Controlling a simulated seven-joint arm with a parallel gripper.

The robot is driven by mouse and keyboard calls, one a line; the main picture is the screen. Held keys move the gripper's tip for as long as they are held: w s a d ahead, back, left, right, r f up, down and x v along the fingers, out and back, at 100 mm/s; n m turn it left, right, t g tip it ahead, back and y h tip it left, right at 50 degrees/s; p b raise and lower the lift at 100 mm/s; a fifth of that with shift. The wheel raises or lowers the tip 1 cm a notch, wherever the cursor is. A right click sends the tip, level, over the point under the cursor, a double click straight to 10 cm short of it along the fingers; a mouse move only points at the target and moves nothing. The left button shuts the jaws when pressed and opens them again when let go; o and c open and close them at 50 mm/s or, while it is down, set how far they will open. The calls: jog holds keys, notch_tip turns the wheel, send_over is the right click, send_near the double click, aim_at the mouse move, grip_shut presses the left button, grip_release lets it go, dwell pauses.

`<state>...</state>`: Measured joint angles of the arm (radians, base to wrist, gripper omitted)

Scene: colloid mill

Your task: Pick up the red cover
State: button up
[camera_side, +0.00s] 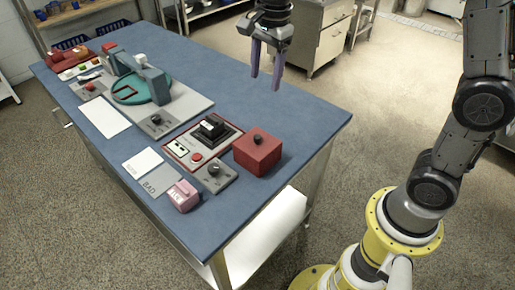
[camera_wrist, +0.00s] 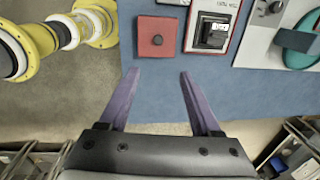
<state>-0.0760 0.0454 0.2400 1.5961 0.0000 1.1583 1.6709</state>
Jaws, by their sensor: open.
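The red cover (camera_side: 257,152) is a red box with a dark round knob on top. It stands on the blue table near its right edge in the side view. In the wrist view the red cover (camera_wrist: 157,37) is seen from above, beyond the fingertips and a little left of centre. My gripper (camera_side: 265,80) is open and empty, above the far side of the table. In the wrist view its two purple fingers (camera_wrist: 156,74) are spread apart with nothing between them. The fingers do not touch the cover.
A red-framed panel (camera_side: 178,149) with a black device (camera_side: 213,131) is beside the cover, with a grey knob box (camera_side: 213,175) in front. A pink block (camera_side: 183,196) sits near the front edge. A teal round tray (camera_side: 128,90) is further left. The blue table (camera_side: 300,118) is clear behind the cover.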

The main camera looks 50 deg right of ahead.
jog(key=g, duration=0.1)
send_over(258, 136)
notch_tip(258, 136, down, 12)
jog(key=shift+f, duration=0.25)
jog(key=shift+a+f, duration=0.1)
jog(key=shift+f, duration=2.85)
grip_shut()
